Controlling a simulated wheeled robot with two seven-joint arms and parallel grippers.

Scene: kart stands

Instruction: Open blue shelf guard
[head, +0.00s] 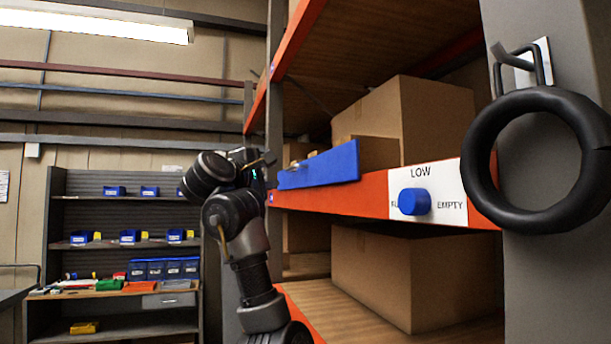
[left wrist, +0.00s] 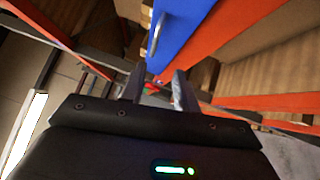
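The blue shelf guard (head: 335,166) stands along the front edge of the orange shelf beam, in front of cardboard boxes. A small metal handle (head: 293,166) is near its left end. In the left wrist view the guard (left wrist: 188,22) and its curved handle (left wrist: 158,34) lie just beyond the fingers. My left gripper (head: 267,160) is beside the guard's left end. Its two fingers (left wrist: 158,88) are apart with nothing between them, and the handle appears clear of them. My right gripper is in neither view.
The orange beam (head: 335,203) carries a white plate with a blue knob (head: 414,201), marked LOW and EMPTY. A black ring (head: 477,165) hangs from a hook on the grey post at right. Cardboard boxes (head: 375,275) fill the lower shelf. A rack with blue bins (head: 165,268) stands at back left.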

